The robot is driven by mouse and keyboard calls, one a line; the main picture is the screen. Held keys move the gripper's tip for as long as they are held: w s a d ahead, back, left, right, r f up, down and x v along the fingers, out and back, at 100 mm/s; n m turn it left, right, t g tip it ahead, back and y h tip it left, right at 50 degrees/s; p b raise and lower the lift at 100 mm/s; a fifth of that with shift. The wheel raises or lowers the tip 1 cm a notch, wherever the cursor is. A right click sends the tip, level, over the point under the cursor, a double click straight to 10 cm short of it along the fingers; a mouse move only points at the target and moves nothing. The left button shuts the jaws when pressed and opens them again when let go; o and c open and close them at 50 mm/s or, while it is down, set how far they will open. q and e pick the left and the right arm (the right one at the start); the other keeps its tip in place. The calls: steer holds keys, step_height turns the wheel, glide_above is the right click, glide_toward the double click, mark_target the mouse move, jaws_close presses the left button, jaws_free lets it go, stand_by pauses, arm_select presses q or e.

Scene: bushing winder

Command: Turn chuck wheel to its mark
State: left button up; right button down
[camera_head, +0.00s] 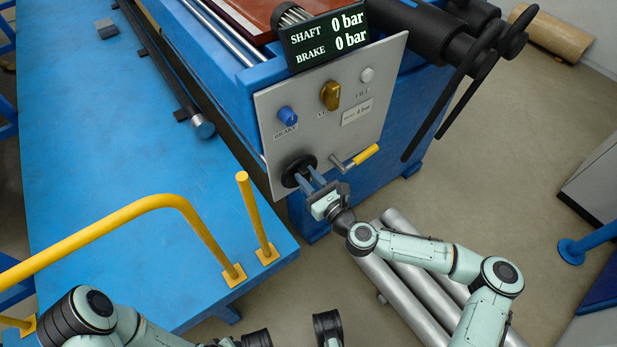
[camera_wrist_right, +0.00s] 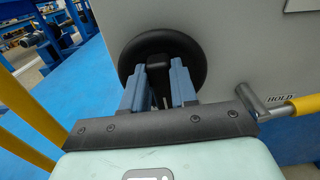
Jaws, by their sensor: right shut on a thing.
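The chuck wheel (camera_head: 292,167) is a small black round handwheel low on the grey control panel. It also shows in the right wrist view (camera_wrist_right: 165,41) as a dark disc with a thick rim. My right gripper (camera_head: 305,174) reaches it from the front, with its two blue-grey fingers shut on the wheel. In the right wrist view the fingers (camera_wrist_right: 158,78) cover the wheel's lower middle. I cannot make out a mark on or beside the wheel. My left arm (camera_head: 92,308) is at the bottom left; its fingertips do not show.
Right of the wheel, close to my gripper, is a lever with a yellow handle (camera_head: 362,157). Above are a blue brake knob (camera_head: 287,116), a gold knob (camera_head: 330,96) and a display (camera_head: 325,36) reading 0 bar twice. A yellow rail (camera_head: 150,204) stands on the blue platform (camera_head: 110,150).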

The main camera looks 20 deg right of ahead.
arm_select(q)
steer(key=w+r+t+p, duration=0.2)
steer(key=w+r+p, duration=0.1)
steer(key=w+r, duration=0.2)
steer(key=s+d+r+g+p, duration=0.1)
steer(key=s+d+r+p, duration=0.1)
steer(key=s+d, duration=0.15)
steer(key=shift+t, duration=0.3)
steer(key=shift+w+a+f+b, duration=1.15)
steer(key=shift+w+a, duration=0.1)
steer(key=shift+w, duration=0.15)
arm_select(e)
steer(key=shift+f+n, duration=0.6)
steer(key=shift+n, duration=5.3)
steer(key=shift+f+n, duration=0.55)
steer(key=shift+n, duration=5.35)
steer(key=shift+f+n, duration=0.6)
steer(key=shift+n, duration=5.3)
arm_select(q)
steer(key=shift+w, duration=0.1)
arm_select(e)
steer(key=shift+d, duration=0.1)
